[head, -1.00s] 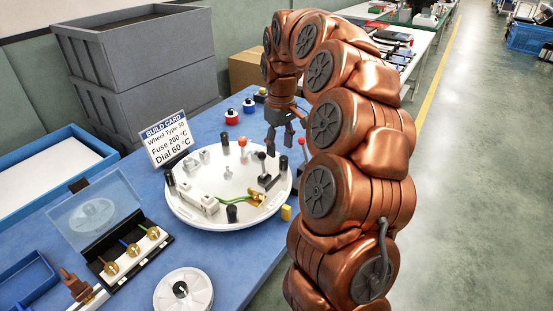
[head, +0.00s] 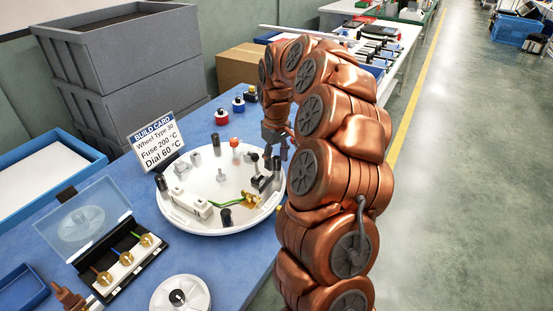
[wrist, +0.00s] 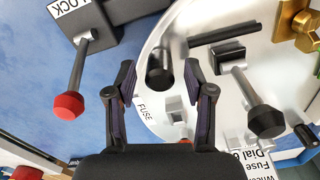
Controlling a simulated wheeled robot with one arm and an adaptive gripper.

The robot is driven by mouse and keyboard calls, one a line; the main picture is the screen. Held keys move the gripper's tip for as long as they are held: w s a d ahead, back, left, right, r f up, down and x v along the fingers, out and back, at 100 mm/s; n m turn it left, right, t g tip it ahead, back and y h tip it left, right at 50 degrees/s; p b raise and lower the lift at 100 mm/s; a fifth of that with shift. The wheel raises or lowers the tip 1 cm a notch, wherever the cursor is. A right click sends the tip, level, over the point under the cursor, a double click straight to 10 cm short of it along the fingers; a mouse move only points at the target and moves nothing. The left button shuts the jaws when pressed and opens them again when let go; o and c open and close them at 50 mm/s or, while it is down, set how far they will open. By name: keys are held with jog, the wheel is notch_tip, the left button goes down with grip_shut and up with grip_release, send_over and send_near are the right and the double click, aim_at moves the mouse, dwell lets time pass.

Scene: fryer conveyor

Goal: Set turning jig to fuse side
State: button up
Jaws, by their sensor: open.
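The turning jig is a white round disc (head: 200,228) on the blue bench, carrying upright black posts, a white block and a green wire with a brass part. My gripper (head: 275,154) is at the disc's far right edge. In the wrist view my gripper (wrist: 159,80) is open, with its two fingers on either side of a black post (wrist: 160,68) beside the FUSE label (wrist: 145,110). I cannot tell whether either finger touches the post. A red-tipped lever (wrist: 68,105) stands by the LOCK label (wrist: 70,7), outside the disc.
A build card (head: 156,143) reads Wheel Type 30, Fuse 200 °C, Dial 60 °C. An open case (head: 125,258) with brass parts and a white wheel (head: 180,297) lie nearer. Red and blue knobs stand behind the disc. A black-knobbed lever (wrist: 265,120) stands right of my fingers.

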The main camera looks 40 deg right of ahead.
jog(key=shift+f, duration=0.4)
grip_shut()
dwell(0.4)
